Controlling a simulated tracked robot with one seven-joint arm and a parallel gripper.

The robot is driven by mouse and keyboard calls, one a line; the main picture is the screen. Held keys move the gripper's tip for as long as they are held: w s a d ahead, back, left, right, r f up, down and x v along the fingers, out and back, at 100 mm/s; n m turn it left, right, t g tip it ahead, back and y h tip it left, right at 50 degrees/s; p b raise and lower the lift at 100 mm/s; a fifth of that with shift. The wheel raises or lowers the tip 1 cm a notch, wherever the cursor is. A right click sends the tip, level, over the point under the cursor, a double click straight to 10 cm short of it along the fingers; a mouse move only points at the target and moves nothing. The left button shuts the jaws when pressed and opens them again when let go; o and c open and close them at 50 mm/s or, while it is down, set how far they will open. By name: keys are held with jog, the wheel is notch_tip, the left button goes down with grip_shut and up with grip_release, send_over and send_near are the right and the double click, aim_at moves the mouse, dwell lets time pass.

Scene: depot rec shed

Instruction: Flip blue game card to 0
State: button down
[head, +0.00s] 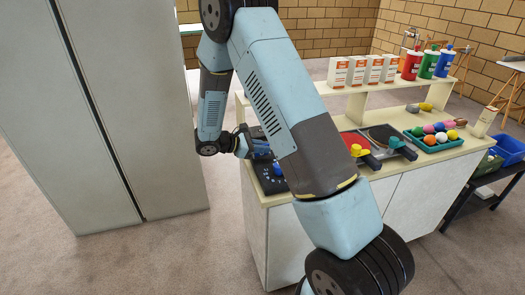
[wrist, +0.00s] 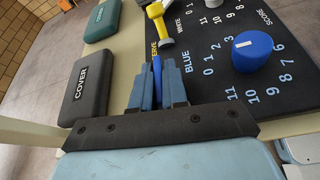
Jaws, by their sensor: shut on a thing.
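A black score board (wrist: 225,20) lies on the counter, printed with BLUE, WHITE, SERVE and SCORE. I see no separate card. The blue part is a round blue knob (wrist: 258,58) with a white mark on top, ringed by numbers 0 to 11; which number the mark meets I cannot tell. It also shows in the head view (head: 278,168). My gripper (wrist: 157,82) is left of the knob and apart from it. Its fingers are shut on a thin blue bar (wrist: 157,68) beside the SERVE print. A yellow knobbed piece (wrist: 157,12) stands just beyond.
Dark and green COVER boxes (wrist: 90,88) (wrist: 102,20) lie left of the board. In the head view, red and dark paddles (head: 354,145) (head: 385,135) and a green tray of balls (head: 416,141) are along the counter. Cartons (head: 356,70) and bottles (head: 411,65) stand on the raised shelf.

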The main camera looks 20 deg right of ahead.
jog(key=w+n+g, duration=0.2)
jog(key=n, duration=0.1)
jog(key=shift+w+f+n+g, duration=0.1)
jog(key=shift+n+g, duration=0.2)
jog(key=shift+w+f+n+g+h, duration=0.2)
jog(key=shift+w+n+g, duration=0.15)
jog(key=shift+n+g, duration=0.35)
jog(key=shift+w+f+n+g+h, duration=0.15)
jog(key=shift+w+n+g, duration=0.25)
jog(key=shift+n, duration=0.5)
jog(key=c, duration=1.5)
grip_release()
jog(key=shift+a, duration=0.15)
jog(key=v, duration=1.3)
jog(key=shift+w+a, duration=0.2)
jog(key=shift+r, duration=0.15)
